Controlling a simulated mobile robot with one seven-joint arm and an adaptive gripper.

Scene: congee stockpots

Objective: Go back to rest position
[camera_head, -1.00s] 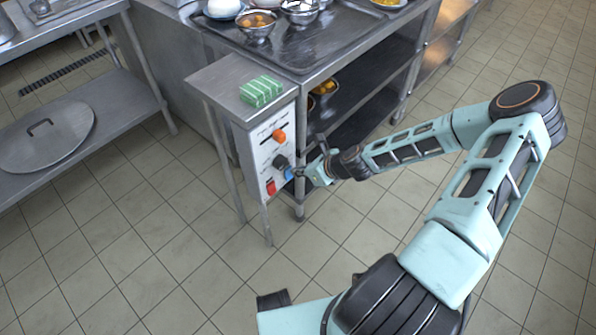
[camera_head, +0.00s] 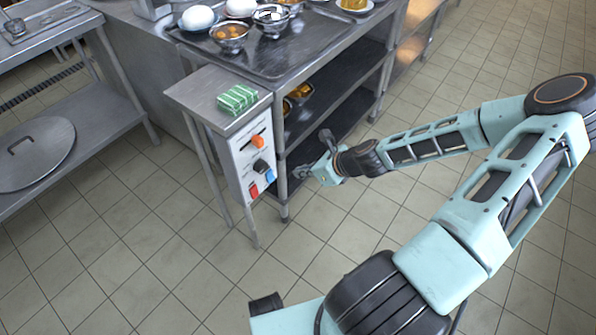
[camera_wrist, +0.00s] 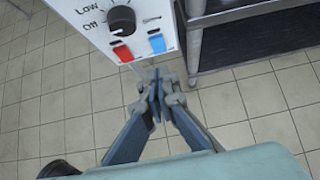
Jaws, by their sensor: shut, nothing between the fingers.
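My gripper (camera_head: 312,155) is in front of and to the right of a white control panel (camera_head: 250,152), apart from it. In the wrist view my gripper (camera_wrist: 158,100) has its fingers shut together with nothing between them. The panel also shows in the wrist view (camera_wrist: 88,18), with a black knob (camera_wrist: 121,19) marked Low and Off, a red switch (camera_wrist: 123,53) and a blue switch (camera_wrist: 157,43). In the head view it bears an orange knob (camera_head: 258,141), a black knob (camera_head: 261,167) and the red switch (camera_head: 254,190).
A green striped block (camera_head: 238,99) lies on the small steel table above the panel. A steel rack (camera_head: 335,95) beside it holds a dark tray with bowls and white round items. A round lid (camera_head: 38,155) lies on the left shelf. Tiled floor (camera_head: 160,240) in front is open.

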